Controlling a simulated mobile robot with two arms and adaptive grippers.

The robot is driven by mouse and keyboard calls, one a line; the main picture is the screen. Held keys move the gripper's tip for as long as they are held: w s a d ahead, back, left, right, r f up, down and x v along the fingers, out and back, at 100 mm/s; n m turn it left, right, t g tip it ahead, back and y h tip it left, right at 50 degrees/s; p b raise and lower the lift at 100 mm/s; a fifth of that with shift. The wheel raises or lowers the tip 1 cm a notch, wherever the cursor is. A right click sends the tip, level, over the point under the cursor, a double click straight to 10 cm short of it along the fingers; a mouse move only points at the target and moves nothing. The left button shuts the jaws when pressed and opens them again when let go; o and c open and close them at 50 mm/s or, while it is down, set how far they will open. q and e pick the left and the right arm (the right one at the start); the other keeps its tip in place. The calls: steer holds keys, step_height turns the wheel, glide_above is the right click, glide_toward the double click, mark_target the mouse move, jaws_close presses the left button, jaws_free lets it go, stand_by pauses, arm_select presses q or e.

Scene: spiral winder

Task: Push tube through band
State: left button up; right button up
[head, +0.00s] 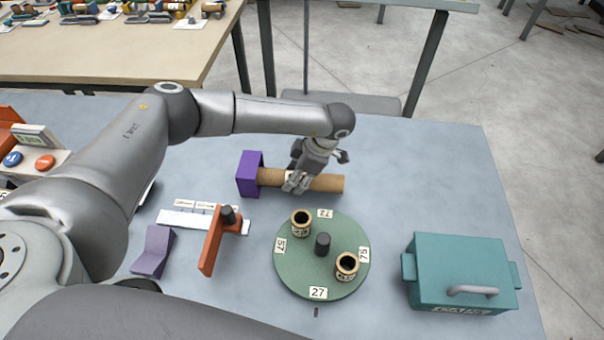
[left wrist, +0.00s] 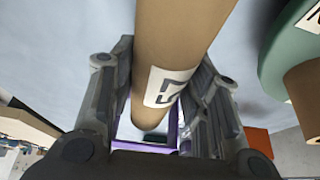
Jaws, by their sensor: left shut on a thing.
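A brown cardboard tube (head: 325,183) lies level above or on the table at the back middle, its left end at a purple block (head: 250,174). My left gripper (head: 296,181) is shut on the tube near its middle. In the left wrist view the tube (left wrist: 185,35) runs between the two fingers (left wrist: 158,105), with a white label on it. Its far end is at the purple frame (left wrist: 173,130); how far it is inside I cannot tell. No separate band can be made out. My right gripper is not in view.
A green turntable (head: 322,285) with two short tube pieces and number labels stands in front of the tube. A teal box (head: 462,262) stands at right. An orange lever (head: 211,245), white scale (head: 180,222) and purple wedge (head: 154,250) are at left. The back right table is clear.

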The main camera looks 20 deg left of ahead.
mark_target(280, 173)
arm_select(q)
steer(key=shift+s+a+p, duration=0.2)
steer(key=shift+a+p, duration=0.2)
steer(key=shift+a, duration=0.45)
steer(key=shift+s+a+p, duration=0.25)
steer(key=shift+a+p, duration=0.1)
steer(key=shift+a, duration=0.45)
steer(key=shift+s+a+p, duration=0.2)
steer(key=shift+a+p, duration=0.2)
steer(key=shift+a, duration=0.45)
steer(key=shift+f+b, duration=0.45)
steer(key=shift+b, duration=0.1)
steer(key=o, duration=1.1)
steer(key=v, duration=1.2)
steer(key=shift+d+f, duration=0.1)
steer(key=shift+d, duration=0.05)
